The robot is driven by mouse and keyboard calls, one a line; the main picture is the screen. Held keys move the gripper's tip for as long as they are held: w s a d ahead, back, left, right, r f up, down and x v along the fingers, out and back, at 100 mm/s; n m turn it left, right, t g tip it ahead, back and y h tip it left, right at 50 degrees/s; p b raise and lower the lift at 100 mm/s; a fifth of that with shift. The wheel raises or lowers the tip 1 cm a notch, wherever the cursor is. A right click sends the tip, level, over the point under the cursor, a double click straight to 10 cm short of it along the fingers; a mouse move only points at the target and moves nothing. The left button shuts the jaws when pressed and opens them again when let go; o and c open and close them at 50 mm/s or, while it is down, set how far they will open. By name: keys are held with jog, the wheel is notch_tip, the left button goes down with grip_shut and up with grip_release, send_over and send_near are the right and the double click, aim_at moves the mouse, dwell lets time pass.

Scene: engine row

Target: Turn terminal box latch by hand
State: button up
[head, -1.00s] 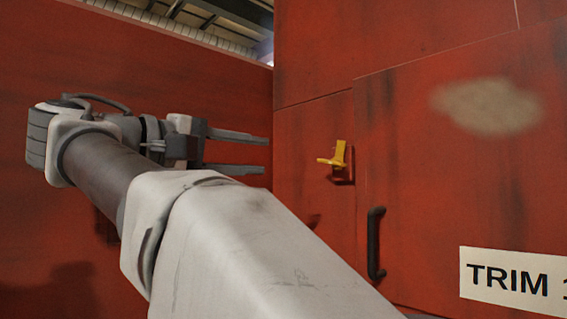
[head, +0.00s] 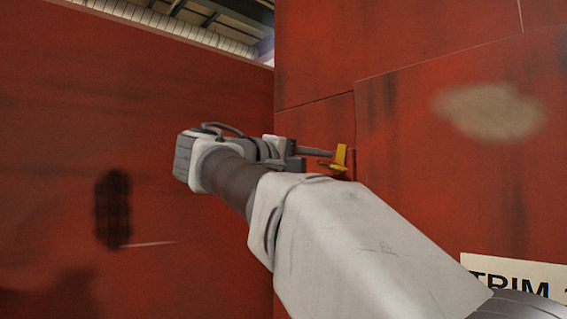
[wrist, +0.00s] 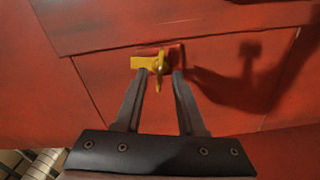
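The yellow latch (head: 341,159) is mounted on the red box panel, beside the edge of the larger red door. In the wrist view the yellow latch (wrist: 160,64) has one arm pointing left and another pointing toward my gripper. My gripper (head: 328,158) is at the latch, its fingers pointing at the panel. In the wrist view my gripper (wrist: 159,75) has its fingers apart, with the latch's middle between the tips. The left fingertip is close to the left arm of the latch; I cannot tell whether it touches.
The large red door (head: 460,180) carries a TRIM label (head: 515,272) at lower right and a tan smudge. Another red wall (head: 90,150) stands at left, meeting the panel in a corner. My arm hides the black door handle.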

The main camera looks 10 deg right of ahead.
aim_at(336, 158)
jog(key=shift+x, duration=1.05)
grip_shut()
